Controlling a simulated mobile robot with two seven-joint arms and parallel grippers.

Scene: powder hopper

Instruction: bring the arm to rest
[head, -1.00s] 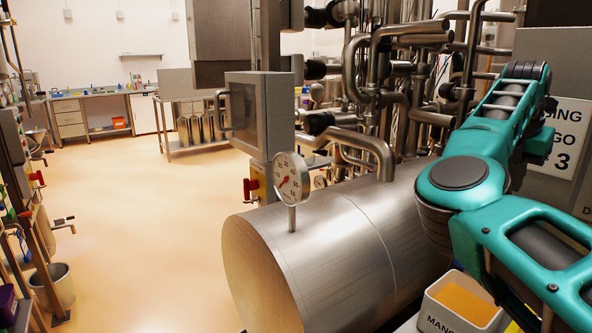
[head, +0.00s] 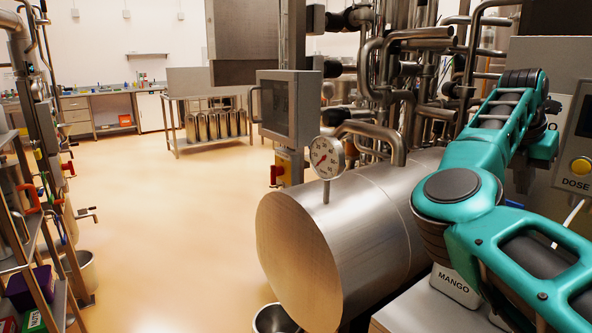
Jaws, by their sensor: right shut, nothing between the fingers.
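My right arm (head: 478,185) is teal and comes in from the lower right. It bends at a round dark-capped joint, reaches up and away, then folds down at the wrist. My right gripper (head: 523,181) is a small dark shape under the wrist, in front of the grey dosing panel, mostly hidden by the arm. It is shut and empty. My left gripper is out of view.
A steel drum (head: 345,235) with a dial gauge (head: 326,157) lies left of the arm. A white MANGO container (head: 455,286) sits close under my elbow. A dosing panel (head: 578,150) stands behind the wrist. A shelf rack (head: 38,235) is at left; open floor (head: 175,220) lies between.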

